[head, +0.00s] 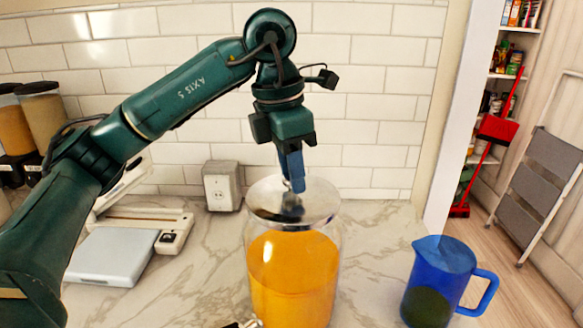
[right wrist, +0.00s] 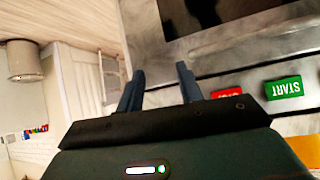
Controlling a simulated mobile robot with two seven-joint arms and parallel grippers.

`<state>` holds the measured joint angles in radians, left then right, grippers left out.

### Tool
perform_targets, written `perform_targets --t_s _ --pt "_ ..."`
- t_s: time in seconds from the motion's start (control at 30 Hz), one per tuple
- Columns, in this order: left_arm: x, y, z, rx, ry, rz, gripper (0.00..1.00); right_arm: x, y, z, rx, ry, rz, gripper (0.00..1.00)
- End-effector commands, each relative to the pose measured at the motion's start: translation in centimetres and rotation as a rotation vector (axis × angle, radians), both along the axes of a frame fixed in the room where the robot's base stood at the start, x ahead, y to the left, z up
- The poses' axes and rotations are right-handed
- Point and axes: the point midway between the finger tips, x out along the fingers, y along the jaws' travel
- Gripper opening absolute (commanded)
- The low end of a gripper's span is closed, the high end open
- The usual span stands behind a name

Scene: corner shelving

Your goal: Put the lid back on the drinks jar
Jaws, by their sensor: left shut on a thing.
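The drinks jar (head: 292,275) is a clear glass jar of orange drink standing on the marble counter in the head view.
A blue pitcher (head: 432,285) stands right of the jar.

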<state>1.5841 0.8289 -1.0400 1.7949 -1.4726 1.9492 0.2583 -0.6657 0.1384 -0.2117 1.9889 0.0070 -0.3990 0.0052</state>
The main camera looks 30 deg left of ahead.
Motion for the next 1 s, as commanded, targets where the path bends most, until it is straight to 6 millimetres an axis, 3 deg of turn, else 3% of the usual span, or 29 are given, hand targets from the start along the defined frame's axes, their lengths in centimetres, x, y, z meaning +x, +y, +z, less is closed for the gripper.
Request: perform_targets --t_s 0.03,0.07,0.3,0.37,0.53,0.8,1.0 --pt "0.0 0.0 0.03 -0.001 -0.001 0.0 0.0 -0.01 0.0 0.0 0.0 0.0 0.0 0.36" --pt "0.0 0.0 0.03 -0.001 -0.001 0.0 0.3 -0.01 0.0 0.01 0.0 0.0 0.0 0.36" --pt "0.01 0.0 0.02 0.0 0.0 0.0 0.5 0.0 -0.01 0.0 0.0 0.0 0.0 0.36" --pt "0.01 -0.01 0.01 0.0 0.0 0.0 0.55 0.01 -0.01 0.01 0.0 0.0 0.0 0.36" --pt "0.0 0.0 -0.03 0.001 0.001 0.0 0.56 0.07 0.0 0.01 -0.001 -0.001 0.001 0.36" --pt "-0.01 0.0 -0.02 0.001 0.001 0.0 0.77 0.41 -0.02 0.18 0.0 -0.008 0.0 0.36" --pt "0.0 0.0 0.01 0.0 0.0 0.0 0.77 0.49 -0.02 0.24 -0.001 -0.01 0.0 0.36"
